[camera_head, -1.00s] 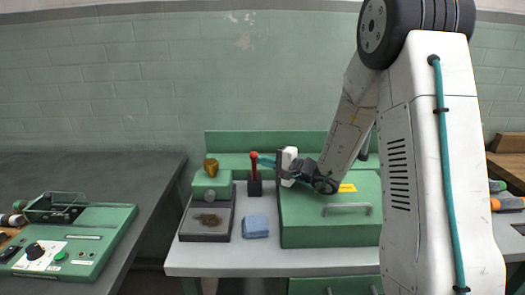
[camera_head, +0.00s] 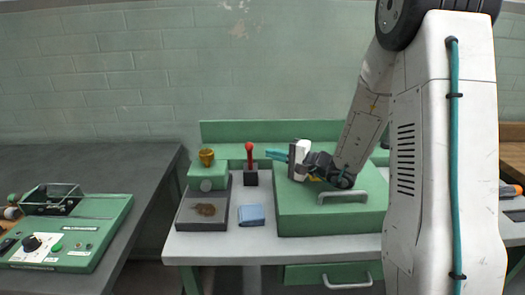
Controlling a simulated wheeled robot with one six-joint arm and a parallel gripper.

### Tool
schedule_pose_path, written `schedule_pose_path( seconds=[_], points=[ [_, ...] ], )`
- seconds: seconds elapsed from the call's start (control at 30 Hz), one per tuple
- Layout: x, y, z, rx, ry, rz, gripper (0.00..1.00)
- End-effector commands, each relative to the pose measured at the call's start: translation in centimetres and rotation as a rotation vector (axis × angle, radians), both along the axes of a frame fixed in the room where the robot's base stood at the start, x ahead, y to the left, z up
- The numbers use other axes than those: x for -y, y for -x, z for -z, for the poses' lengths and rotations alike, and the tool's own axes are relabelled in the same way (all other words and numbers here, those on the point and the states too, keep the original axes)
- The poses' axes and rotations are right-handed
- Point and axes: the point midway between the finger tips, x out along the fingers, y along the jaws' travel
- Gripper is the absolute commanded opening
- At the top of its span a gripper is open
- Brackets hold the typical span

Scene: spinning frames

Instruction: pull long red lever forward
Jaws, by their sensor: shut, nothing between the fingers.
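The red lever (camera_head: 249,154) has a round red knob and stands upright in a small black base (camera_head: 251,178) on the workbench. My gripper (camera_head: 268,153) has teal fingers and is shut and empty. It points left, with its fingertips a little to the right of the lever's knob. A small gap seems to show between the fingertips and the lever, though the depth between them is hard to tell.
A green box with a handle (camera_head: 330,215) lies under my arm. A green control panel (camera_head: 85,235) is on the left table.

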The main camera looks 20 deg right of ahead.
Motion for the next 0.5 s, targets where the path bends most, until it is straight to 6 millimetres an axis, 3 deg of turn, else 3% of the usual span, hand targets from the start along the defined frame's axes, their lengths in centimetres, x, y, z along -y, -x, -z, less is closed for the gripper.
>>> schedule_pose_path(
  seconds=[0.2,0.5],
  points=[
    [1.4,1.7,-0.1,0.001,0.001,0.0,0.0],
    [1.4,1.9,-0.1,0.0,0.0,-0.001,0.0]
  ],
)
